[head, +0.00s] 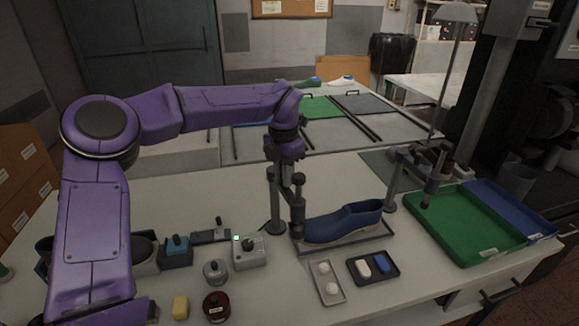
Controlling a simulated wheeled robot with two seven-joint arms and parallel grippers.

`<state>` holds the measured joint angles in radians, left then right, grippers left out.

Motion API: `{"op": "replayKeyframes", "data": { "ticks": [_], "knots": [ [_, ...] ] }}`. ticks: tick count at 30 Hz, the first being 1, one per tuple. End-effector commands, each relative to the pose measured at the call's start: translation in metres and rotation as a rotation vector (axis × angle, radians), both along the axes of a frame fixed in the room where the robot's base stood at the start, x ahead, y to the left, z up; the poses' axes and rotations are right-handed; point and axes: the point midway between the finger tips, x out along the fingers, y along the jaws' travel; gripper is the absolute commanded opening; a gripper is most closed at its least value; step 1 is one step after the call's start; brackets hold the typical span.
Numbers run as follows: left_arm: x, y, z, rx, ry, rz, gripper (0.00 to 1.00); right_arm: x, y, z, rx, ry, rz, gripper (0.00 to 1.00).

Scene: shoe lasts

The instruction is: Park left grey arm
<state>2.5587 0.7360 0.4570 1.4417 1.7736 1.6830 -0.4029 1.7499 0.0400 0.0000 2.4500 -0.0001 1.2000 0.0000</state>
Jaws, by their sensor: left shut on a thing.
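The left grey arm (297,210) stands at the left end of a blue shoe-shaped last (343,224), its upright post behind and its dark end part hanging down beside the last. My left gripper (287,165) comes down from above and is shut on the upper part of this grey arm; the fingertips are partly hidden. The last lies in a shallow grey tray (345,246). A second grey arm (425,177) stands on a post to the right of the last, its end hanging near the green tray. My right gripper is out of view.
A white box (250,253) with a knob and green light sits left of the last. Small jars, a yellow block (180,307) and two small trays (372,270) lie in front. A green tray (465,228) is at right. The table behind the left post is clear.

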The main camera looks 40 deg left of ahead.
Motion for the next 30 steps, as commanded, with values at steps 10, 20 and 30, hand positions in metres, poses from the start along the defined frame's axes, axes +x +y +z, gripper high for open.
{"op": "replayKeyframes", "data": {
  "ticks": [10, 20, 30],
  "knots": [
    [-0.010, 0.007, 0.001, 0.000, 0.002, -0.157, 0.00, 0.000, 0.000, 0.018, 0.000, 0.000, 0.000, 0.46],
    [-0.012, 0.009, 0.000, 0.001, 0.002, -0.195, 0.00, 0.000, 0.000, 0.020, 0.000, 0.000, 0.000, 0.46],
    [-0.012, 0.009, -0.001, 0.001, 0.002, -0.195, 0.38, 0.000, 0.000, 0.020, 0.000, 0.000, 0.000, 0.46]
  ]
}}
